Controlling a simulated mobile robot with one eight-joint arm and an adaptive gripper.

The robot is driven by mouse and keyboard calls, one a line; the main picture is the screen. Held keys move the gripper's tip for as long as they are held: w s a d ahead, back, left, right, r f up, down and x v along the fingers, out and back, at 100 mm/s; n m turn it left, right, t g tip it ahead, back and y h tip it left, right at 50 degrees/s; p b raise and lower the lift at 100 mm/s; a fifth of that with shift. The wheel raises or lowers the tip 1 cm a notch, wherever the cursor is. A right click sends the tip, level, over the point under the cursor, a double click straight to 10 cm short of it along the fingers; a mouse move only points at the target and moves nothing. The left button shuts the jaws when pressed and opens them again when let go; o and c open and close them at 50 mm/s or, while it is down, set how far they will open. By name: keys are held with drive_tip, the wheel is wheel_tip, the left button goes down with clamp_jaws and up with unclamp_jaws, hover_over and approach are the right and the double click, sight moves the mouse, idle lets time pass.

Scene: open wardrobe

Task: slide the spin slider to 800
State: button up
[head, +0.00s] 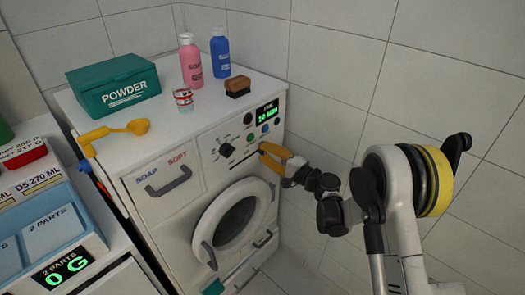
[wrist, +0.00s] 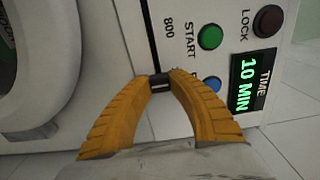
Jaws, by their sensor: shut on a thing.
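The washing machine's spin slider (wrist: 160,82) is a small dark knob with a light stripe at the lower end of the visible slot in the wrist view. My gripper (wrist: 162,80) has its two yellow fingers shut on this knob, one on each side. The "800" label (wrist: 168,28) is beside the dark slot (wrist: 149,30), above the knob in that picture and apart from it. Other spin marks are not readable. In the head view, my gripper (head: 262,150) is at the right side of the front panel, below the display; its fingers hide the knob there.
The green START button (wrist: 209,37), a blue button (wrist: 213,83) and the dark LOCK button (wrist: 268,21) are near the fingers. The round door (head: 232,222) is below the panel. Bottles and a green powder box (head: 115,86) stand on top.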

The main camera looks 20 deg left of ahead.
sight(247, 158)
drive_tip(key=shift+s+a, duration=0.1)
drive_tip(key=shift+s, duration=0.05)
drive_tip(key=shift+s+a+b, duration=0.3)
drive_tip(key=shift+s+a, duration=0.1)
drive_tip(key=shift+s, duration=0.55)
drive_tip(key=shift+s+a+b, duration=0.25)
drive_tip(key=shift+s+a, duration=0.15)
drive_tip(key=shift+s, duration=0.55)
drive_tip(key=shift+s+a+b, duration=0.3)
drive_tip(key=shift+s+a, duration=0.1)
drive_tip(key=shift+s, duration=0.55)
drive_tip(key=o, duration=0.9)
drive_tip(key=shift+d, duration=0.1)
drive_tip(key=v, duration=0.7)
drive_tip(key=shift+b, duration=0.3)
